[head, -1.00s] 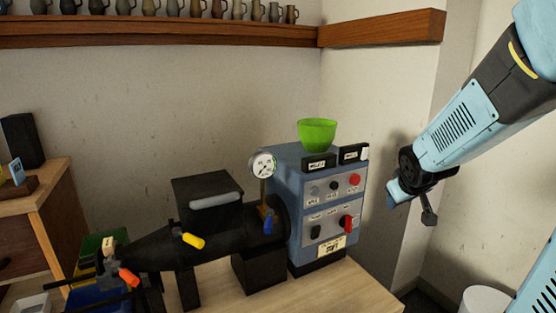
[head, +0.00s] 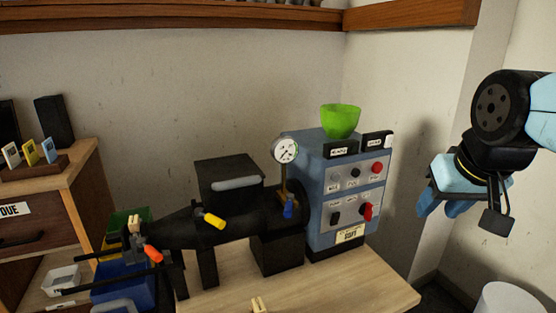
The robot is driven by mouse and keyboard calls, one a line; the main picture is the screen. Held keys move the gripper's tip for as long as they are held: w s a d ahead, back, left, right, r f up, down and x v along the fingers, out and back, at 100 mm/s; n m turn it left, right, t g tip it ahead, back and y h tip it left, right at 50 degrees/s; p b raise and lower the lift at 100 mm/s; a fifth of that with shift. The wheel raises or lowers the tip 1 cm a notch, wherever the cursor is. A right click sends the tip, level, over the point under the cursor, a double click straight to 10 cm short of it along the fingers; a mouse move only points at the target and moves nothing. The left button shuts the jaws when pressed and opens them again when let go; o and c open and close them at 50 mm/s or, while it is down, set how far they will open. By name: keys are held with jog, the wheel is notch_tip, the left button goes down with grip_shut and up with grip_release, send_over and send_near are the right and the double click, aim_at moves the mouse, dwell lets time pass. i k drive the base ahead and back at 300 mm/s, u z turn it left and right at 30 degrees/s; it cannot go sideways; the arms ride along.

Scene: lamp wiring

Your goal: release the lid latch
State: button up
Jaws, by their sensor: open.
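The black machine (head: 230,215) lies along the table with a blue-grey control box (head: 345,195) at its right end. A black raised box with a grey bar (head: 235,184) on its front sits on top of the machine; I cannot tell if it is the lid. A yellow-handled lever (head: 213,221) sticks out below it, a blue handle (head: 288,208) hangs under the gauge, and an orange handle (head: 153,254) is at the left end. I cannot tell which is the latch. My gripper (head: 438,210) is open and empty, in the air right of the control box, touching nothing.
A green bowl (head: 341,121) stands on the control box, beside a round gauge (head: 285,150). The wooden tabletop (head: 330,290) is mostly clear in front. A drawer cabinet (head: 50,210) stands left. A wall corner is behind my gripper, and a white bin (head: 500,298) is at lower right.

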aim_at(220, 224)
jog(key=z, duration=2)
jog(key=i, duration=0.05)
jog(key=u, duration=3.3)
